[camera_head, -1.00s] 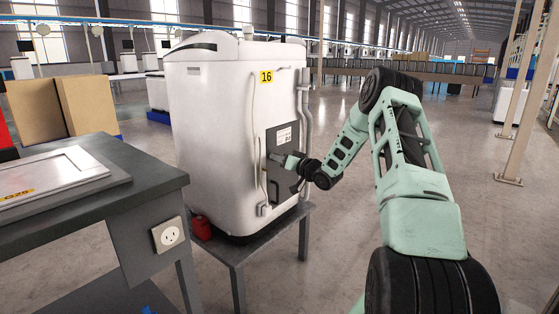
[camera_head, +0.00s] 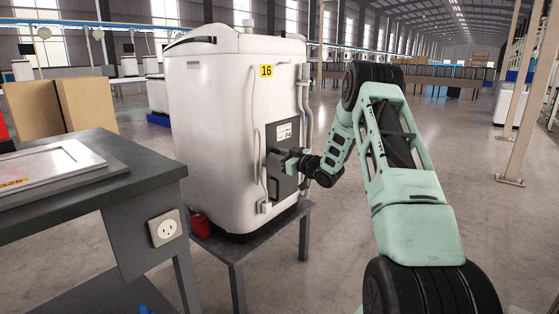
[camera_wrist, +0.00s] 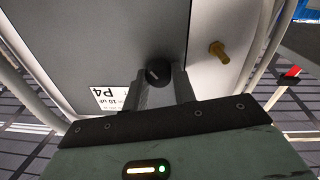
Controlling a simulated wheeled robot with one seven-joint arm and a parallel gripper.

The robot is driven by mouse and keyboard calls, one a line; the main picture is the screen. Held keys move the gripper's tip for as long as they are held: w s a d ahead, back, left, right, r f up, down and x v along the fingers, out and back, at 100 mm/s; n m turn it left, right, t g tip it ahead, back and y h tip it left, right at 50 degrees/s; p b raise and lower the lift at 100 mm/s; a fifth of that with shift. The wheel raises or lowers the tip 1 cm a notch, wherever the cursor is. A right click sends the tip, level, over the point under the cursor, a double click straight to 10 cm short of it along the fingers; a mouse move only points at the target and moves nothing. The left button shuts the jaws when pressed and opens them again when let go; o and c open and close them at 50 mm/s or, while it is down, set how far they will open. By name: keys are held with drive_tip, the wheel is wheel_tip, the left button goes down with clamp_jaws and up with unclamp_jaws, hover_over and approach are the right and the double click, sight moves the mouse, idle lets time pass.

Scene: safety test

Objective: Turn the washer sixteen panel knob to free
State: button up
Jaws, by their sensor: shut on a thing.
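The white washer (camera_head: 215,120) bears a yellow tag reading 16 and stands on a grey stand. Its grey panel (camera_head: 283,135) is on the right-hand side, with a white label reading P4 (camera_wrist: 110,98) in the wrist view. A small round black knob (camera_wrist: 158,72) sits on that panel. My gripper (camera_wrist: 160,80) is at the panel, with its two fingers closed on either side of the knob. In the head view my gripper (camera_head: 290,160) touches or nearly touches the panel and hides the knob. Which setting the knob points to cannot be read.
A brass-coloured fitting (camera_wrist: 219,52) sticks out beside the panel. White pipes (camera_head: 306,110) run along the washer's edge. A workbench (camera_head: 130,180) with a flat panel on it stands at left, and a red can (camera_head: 201,226) is by the washer's base. The floor at right is open.

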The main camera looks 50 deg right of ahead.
drive_tip(key=shift+f+n+y+b, duration=0.1)
drive_tip(key=shift+n+y+b, duration=0.15)
drive_tip(key=shift+n+b, duration=2.05)
drive_tip(key=shift+f+n+y+b, duration=0.1)
drive_tip(key=shift+n+y+b, duration=0.15)
drive_tip(key=shift+n+b, duration=2.05)
drive_tip(key=shift+n+p, duration=0.8)
drive_tip(key=shift+n, duration=0.3)
drive_tip(key=o, duration=1)
drive_tip(key=shift+r, duration=0.1)
drive_tip(key=shift+s, duration=0.1)
drive_tip(key=s+p, duration=0.1)
drive_tip(key=s, duration=0.4)
drive_tip(key=s+d+p, duration=0.1)
drive_tip(key=s, duration=0.5)
drive_tip(key=s+f+p, duration=0.1)
drive_tip(key=s, duration=0.5)
drive_tip(key=shift+s+d+f+p, duration=0.1)
drive_tip(key=shift+d+p, duration=0.1)
drive_tip(key=shift+p, duration=0.2)
